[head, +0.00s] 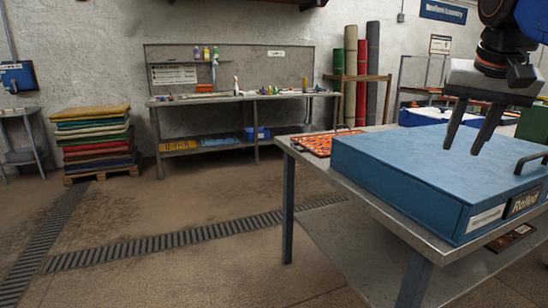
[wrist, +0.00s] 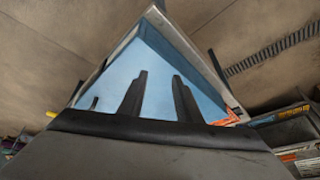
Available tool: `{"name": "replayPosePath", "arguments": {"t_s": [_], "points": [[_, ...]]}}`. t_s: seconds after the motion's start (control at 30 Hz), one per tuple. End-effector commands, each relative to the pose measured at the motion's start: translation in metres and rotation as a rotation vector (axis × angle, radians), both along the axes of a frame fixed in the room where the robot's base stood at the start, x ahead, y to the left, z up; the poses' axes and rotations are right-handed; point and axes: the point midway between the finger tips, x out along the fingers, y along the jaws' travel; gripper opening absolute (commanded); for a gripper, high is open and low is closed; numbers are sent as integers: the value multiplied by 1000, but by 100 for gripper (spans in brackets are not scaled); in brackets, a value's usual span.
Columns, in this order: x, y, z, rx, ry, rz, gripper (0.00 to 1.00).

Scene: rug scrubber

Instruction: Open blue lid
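A large blue box with a flat blue lid (head: 400,160) sits on a metal table at the right of the head view. The lid lies flat and shut. A dark handle (head: 531,160) stands at its right side, partly cut off by the picture edge. The box front carries a white label and a dark "Rolled" plate (head: 524,202). My gripper (head: 462,149) hangs above the lid, left of the handle. Its two dark fingers are apart with nothing between them. In the wrist view the fingers (wrist: 158,88) show over the blue lid (wrist: 157,65).
An orange patterned piece (head: 325,143) lies on the metal table (head: 300,156) behind the box. A workbench (head: 240,97) with bottles stands at the back wall. Stacked rugs (head: 95,140) sit on a pallet at left. The floor between is clear, crossed by drain grates.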

Motion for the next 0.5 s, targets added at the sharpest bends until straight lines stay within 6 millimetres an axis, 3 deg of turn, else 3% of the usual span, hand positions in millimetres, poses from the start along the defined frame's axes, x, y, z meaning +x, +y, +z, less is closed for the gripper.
{"name": "replayPosePath", "arguments": {"t_s": [0.03,0.27,0.5], "points": [[-8,9,-25,-5,6,45,31],[-42,43,-139,-29,16,242,31],[-89,71,-261,-51,23,424,31]]}}
